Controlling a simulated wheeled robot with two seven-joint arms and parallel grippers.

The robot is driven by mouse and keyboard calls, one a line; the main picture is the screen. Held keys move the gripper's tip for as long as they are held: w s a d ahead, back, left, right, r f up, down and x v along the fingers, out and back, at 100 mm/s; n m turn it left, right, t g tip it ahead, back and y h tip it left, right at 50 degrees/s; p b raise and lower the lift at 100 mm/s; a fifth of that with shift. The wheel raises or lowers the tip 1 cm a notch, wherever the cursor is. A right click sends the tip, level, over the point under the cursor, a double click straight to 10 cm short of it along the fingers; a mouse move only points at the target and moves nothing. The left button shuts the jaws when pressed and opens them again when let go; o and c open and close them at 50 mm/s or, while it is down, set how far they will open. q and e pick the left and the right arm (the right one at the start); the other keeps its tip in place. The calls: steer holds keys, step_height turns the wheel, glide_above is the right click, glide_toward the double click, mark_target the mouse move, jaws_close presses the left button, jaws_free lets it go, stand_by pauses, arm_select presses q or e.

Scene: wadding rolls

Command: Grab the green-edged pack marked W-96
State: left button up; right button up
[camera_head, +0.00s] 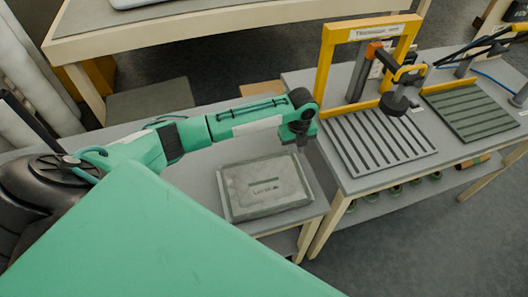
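A flat, grey-green wrapped pack (240,182) lies on the grey-topped table in the middle of the view. Its rim looks dull green, and a paler panel on top carries small dark lettering that I cannot read clearly as W-96. My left gripper (302,142) points down just beyond the pack's far right corner, at the end of the green arm from the left. It appears above and apart from the pack. Its fingers are small and dark, so I cannot tell whether they are open. My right gripper is not in view.
A large green surface, seemingly mine, hides the lower left. Another table stands behind.

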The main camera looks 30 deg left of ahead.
mark_target(294, 158)
arm_select(q)
steer(key=f+p, duration=0.1)
steer(key=f, duration=0.3)
steer(key=shift+w+f, duration=0.2)
steer(key=shift+f, duration=0.25)
jaws_close()
steer(key=shift+r, duration=0.1)
